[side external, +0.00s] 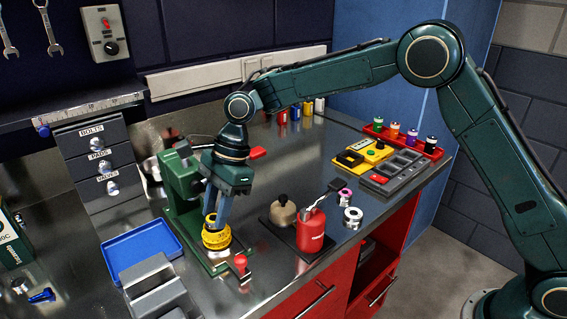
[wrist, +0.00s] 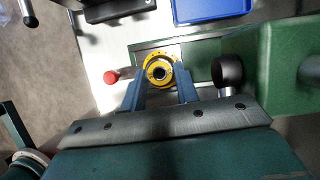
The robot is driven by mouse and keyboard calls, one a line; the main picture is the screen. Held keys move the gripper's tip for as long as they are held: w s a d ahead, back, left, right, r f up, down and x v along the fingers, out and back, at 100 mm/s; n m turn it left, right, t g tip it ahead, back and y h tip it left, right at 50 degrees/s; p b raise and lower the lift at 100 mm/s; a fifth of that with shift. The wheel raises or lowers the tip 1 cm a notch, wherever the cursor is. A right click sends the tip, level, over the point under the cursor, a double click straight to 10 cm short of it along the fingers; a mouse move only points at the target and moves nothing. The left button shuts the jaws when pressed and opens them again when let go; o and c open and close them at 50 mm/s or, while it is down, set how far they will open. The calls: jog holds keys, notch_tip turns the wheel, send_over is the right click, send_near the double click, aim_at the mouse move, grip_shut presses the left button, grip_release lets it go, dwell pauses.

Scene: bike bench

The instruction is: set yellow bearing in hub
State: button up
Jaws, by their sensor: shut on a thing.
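My gripper (side external: 213,218) points down over the green press base, with its blue fingers shut on the yellow bearing (side external: 212,221). In the wrist view the fingers (wrist: 160,88) sit on either side of the yellow ring (wrist: 149,80), which has a grey inner ring and dark centre. Directly below the fingertips in the side view is a wider yellow round piece with dark marks (side external: 217,239), on the green base. The hub cannot be clearly told apart from it. Whether the bearing touches the piece below or is seated in it is unclear.
The green press (side external: 181,178) stands close behind my gripper. A red-knobbed lever (side external: 240,262) is at the base's front. A blue tray (side external: 141,250) lies left.

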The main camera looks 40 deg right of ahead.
jog(key=shift+f, duration=0.15)
jog(key=shift+r, duration=0.85)
dwell(0.3)
jog(key=shift+f, duration=0.8)
dwell(1.1)
jog(key=o, duration=0.7)
jog(key=v, duration=1.1)
dwell(0.8)
dwell(0.5)
